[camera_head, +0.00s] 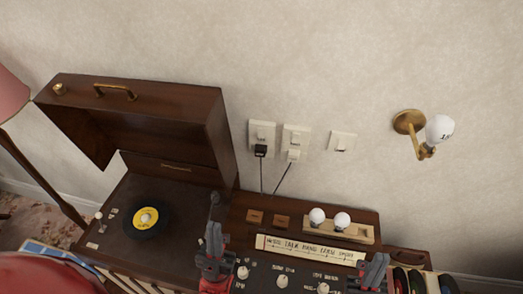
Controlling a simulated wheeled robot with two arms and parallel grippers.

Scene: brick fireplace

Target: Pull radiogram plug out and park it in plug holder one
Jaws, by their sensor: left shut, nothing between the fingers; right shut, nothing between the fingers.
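A black plug (261,151) sits in the left wall socket (262,130), its cord hanging down. A white plug (293,155) sits in the socket beside it (296,133), with a dark cord running down left. I cannot tell which plug belongs to the radiogram (175,200), a brown wooden cabinet with its lid up. Two small wooden blocks (255,216) (281,221), possibly the plug holders, stand on the shelf below the sockets; no label is readable. My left gripper (214,236) is shut and empty, left of the blocks. My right gripper (375,265) is shut and empty at lower right.
A wall switch (342,142) and a brass lamp with a bulb (438,130) are on the wall at right. Two white bulbs stand in a wooden rack (356,234). A lettered strip (310,250) and a knob panel (270,278) lie in front. The wall before the sockets is clear.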

